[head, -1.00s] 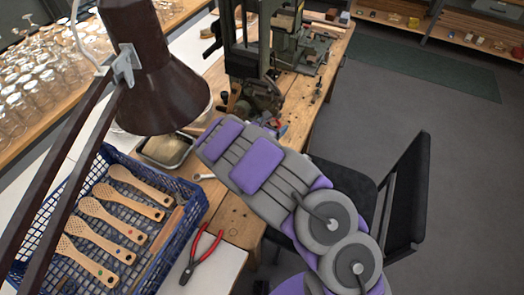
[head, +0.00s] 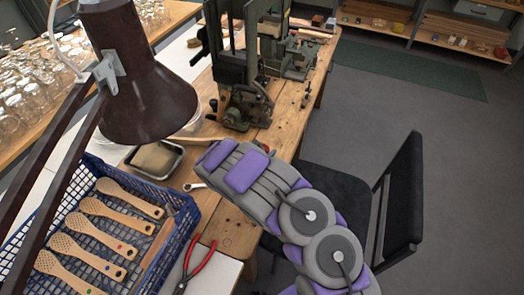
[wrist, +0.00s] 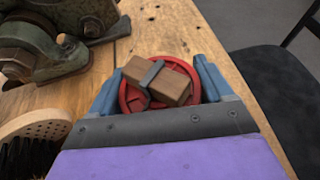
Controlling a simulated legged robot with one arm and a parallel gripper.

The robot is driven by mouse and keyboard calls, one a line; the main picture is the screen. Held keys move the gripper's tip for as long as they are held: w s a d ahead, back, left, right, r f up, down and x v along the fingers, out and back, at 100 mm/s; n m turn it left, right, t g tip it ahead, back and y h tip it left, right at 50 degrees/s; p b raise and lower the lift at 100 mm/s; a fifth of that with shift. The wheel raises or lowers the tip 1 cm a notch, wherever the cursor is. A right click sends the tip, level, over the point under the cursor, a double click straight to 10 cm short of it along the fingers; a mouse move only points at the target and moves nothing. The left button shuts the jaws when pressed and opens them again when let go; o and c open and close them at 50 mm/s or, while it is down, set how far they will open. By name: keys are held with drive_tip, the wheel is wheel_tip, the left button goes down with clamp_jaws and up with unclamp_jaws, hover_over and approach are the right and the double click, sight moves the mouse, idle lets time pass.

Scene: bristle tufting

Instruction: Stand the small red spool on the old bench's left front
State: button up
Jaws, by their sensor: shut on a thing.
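The small red spool (wrist: 128,98) is between the two blue fingers of my gripper (wrist: 159,84) in the wrist view. A brown wooden block with a dark grey band (wrist: 170,86) shows across the middle of the spool; I cannot tell how it is joined. The spool is over the old bench (wrist: 165,28), near its edge; I cannot tell whether it touches the wood.
A dark green machine (wrist: 45,40) and a round brush (wrist: 35,130) are left of the fingers. A blue crate (head: 172,235) of wooden brush backs, red pliers (head: 198,262), a wrench (head: 194,186) and a brown lamp (head: 135,70) are at left. A black chair (head: 400,200) stands right.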

drive_tip(key=o, duration=1)
drive_tip(key=shift+a+r, duration=0.1)
drive_tip(key=shift+r, duration=0.05)
drive_tip(key=p+v, duration=0.2)
drive_tip(key=v, duration=1)
